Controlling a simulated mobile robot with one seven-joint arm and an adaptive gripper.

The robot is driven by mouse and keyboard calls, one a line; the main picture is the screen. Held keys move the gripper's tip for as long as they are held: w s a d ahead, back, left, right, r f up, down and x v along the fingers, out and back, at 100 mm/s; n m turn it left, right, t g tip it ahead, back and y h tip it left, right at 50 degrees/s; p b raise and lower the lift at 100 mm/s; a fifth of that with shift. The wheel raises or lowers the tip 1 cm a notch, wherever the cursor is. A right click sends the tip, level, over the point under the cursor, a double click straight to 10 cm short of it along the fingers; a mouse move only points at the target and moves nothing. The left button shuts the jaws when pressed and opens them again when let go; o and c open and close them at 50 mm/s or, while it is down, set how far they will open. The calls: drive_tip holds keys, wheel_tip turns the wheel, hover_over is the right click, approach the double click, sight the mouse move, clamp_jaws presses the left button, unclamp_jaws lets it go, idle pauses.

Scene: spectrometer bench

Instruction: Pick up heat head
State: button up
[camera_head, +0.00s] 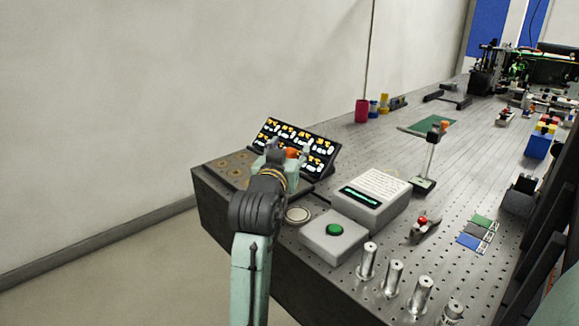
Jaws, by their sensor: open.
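My gripper (274,154) is at the bench's near left corner, in front of the dark display panel and seen from behind. It is open, and its fingertips are largely hidden by my own wrist. A small orange part (291,153) shows right beside the gripper, partly covered by it. It may be the heat head, but I cannot tell for sure. I cannot tell whether the gripper touches it. Another small orange piece (445,125) sits near the top of a thin stand (428,160) farther right.
A panel of lit displays (322,152) stands behind my gripper, beside a brown plate with round spots (225,172). To the right are a green-button box (334,245), a white labelled box (372,210) and several metal posts (392,278). Bare perforated bench (380,150) lies behind.

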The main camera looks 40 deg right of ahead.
drive_tip(key=shift+w+d, duration=0.25)
drive_tip(key=shift+d, duration=0.1)
clamp_jaws()
idle(0.5)
idle(0.3)
